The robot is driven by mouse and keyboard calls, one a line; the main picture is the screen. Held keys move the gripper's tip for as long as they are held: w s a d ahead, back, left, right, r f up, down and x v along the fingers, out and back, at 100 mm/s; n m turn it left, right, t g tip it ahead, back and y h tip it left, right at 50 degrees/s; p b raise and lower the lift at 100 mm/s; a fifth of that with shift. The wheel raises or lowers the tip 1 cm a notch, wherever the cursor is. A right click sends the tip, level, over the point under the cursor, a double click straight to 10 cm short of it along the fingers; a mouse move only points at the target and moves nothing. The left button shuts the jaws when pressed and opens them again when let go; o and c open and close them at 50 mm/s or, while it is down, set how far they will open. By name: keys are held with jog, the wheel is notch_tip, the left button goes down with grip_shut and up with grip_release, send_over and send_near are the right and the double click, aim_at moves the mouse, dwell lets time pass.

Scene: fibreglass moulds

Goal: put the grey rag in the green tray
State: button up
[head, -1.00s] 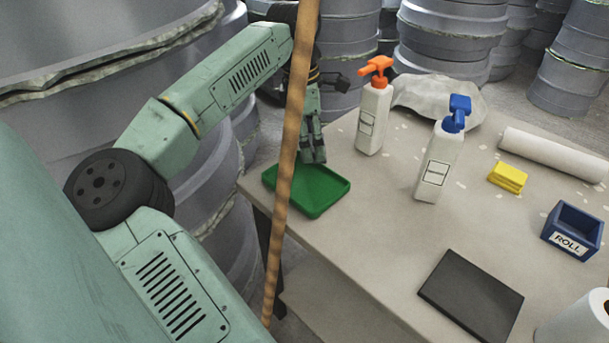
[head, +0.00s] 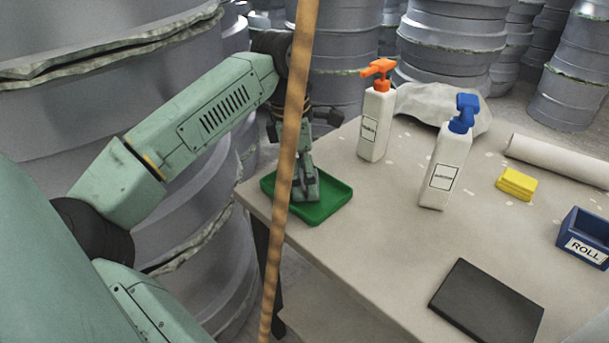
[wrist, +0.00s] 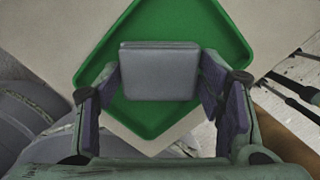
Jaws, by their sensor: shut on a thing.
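The green tray (head: 331,208) lies at the left corner of the table in the head view, and it fills much of the wrist view (wrist: 205,30). The grey rag (wrist: 160,72) looks like a flat, folded block in the wrist view. My gripper (wrist: 160,80) is shut on the rag, with a finger at its left and right sides. In the head view my gripper (head: 306,190) is low over the tray, within its rim. I cannot tell whether the rag touches the tray floor. A pole partly hides the tray and gripper in the head view.
A wooden pole (head: 290,130) stands in front of the table's left end. A white bottle with an orange head (head: 375,125) and one with a blue head (head: 443,170) stand right of the tray. Grey moulds (head: 450,45) crowd behind.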

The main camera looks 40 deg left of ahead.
jog(key=shift+f, duration=0.25)
jog(key=o, duration=1.2)
jog(key=shift+s+a+r, duration=0.1)
jog(key=shift+a+r, duration=0.05)
jog(key=shift+r, duration=1.15)
jog(key=shift+s+a+r, duration=0.1)
jog(key=shift+s+r, duration=0.05)
jog(key=shift+r, duration=1.2)
jog(key=shift+s+a+r, duration=0.1)
jog(key=shift+a+r, duration=0.05)
jog(key=shift+r, duration=1.15)
